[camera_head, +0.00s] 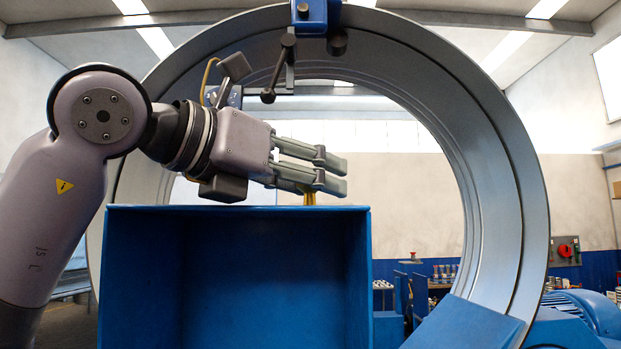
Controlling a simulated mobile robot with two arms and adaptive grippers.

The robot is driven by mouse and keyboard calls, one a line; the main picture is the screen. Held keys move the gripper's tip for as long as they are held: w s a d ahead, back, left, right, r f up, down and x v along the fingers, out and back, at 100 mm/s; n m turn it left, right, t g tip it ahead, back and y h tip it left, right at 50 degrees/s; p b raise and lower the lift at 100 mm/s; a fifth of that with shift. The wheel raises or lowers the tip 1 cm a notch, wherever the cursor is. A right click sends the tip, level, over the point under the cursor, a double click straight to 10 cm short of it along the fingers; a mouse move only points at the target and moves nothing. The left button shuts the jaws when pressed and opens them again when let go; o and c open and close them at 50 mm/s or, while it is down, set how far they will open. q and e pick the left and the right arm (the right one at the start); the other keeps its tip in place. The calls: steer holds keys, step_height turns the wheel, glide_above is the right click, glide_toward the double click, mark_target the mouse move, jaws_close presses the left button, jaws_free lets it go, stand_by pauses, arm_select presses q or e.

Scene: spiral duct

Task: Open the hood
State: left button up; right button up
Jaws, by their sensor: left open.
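A large blue box-shaped housing (240,213) stands at the lower middle, its front side showing a dark blue recess. I cannot tell for sure whether it is the hood. My left gripper (334,174) is just above its top edge at the right, pointing right. Its fingers are apart, with nothing seen between them. My right gripper is not in view.
A big grey metal ring (505,200) rises behind the housing. A blue bracket with a dark lever (283,65) hangs from its top, close above my left arm. A blue slanted panel (465,325) and a blue motor (590,312) are at the lower right. Shelves stand farther back.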

arm_select(q)
steer(key=v, duration=1.1)
steer(key=shift+s+a, duration=0.25)
steer(key=shift+s, duration=0.05)
